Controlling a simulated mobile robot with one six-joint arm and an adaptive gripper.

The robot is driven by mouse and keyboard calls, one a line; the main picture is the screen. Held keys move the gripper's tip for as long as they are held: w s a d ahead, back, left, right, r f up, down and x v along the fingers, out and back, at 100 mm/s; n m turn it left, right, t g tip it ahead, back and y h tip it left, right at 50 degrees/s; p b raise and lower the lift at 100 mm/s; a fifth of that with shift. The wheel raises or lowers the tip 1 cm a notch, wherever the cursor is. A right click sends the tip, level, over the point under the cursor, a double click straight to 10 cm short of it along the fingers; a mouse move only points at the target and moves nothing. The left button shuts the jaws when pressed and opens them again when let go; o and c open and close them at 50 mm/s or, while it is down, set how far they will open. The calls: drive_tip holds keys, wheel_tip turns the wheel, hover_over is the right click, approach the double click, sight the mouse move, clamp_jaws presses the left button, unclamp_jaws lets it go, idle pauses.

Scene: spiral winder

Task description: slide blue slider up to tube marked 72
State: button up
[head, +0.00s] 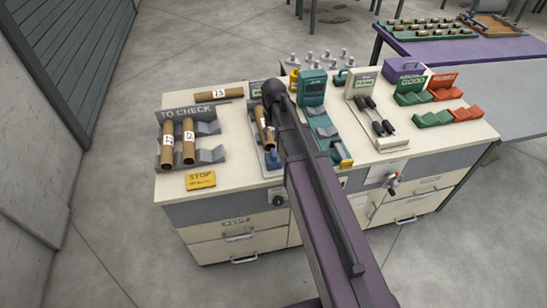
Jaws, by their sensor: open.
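A small blue slider (272,158) sits at the near end of a grey measuring fixture (256,162) in the middle of the bench. A brown tube (263,124) lies along this fixture, beyond the slider. Its pale label is partly behind my arm, so I cannot read its number. The slider is also partly covered, and I cannot tell whether it touches the tube. My arm reaches across the bench from below, and its dark wrist end is over the far end of the fixture. My gripper is hidden behind the arm.
Left of the fixture, a "TO CHECK" rack (209,127) holds two labelled tubes, with another tube (219,93) lying behind it. A yellow stop plate (200,180) is in front. Teal and grey devices, then green and red racks (433,119), stand to the right.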

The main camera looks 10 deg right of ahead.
sight(273, 152)
drive_tip(key=shift+f+b, duration=4.75)
drive_tip(key=shift+f, duration=0.3)
clamp_jaws()
